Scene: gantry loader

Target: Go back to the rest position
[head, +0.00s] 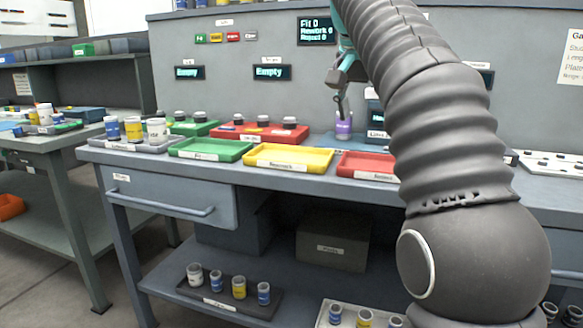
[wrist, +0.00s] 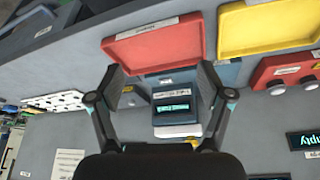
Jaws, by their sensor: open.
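My gripper (head: 342,100) hangs above the back of the workbench, its fingers pointing down, in the upper middle of the head view. In the wrist view my gripper (wrist: 162,74) has its two fingers spread wide with nothing held between them. A small purple-and-white cylinder (head: 343,128) stands on the bench just below the fingers in the head view; I cannot tell the exact gap. Beyond the fingers in the wrist view is a dark device with a lit display (wrist: 172,107). My arm hides part of the bench's right side in the head view.
Green (head: 211,149), yellow (head: 288,157) and red (head: 366,166) trays line the bench front. A grey tray with several jars (head: 135,140) is at left. A red holder (head: 260,132) with dark knobs sits behind.

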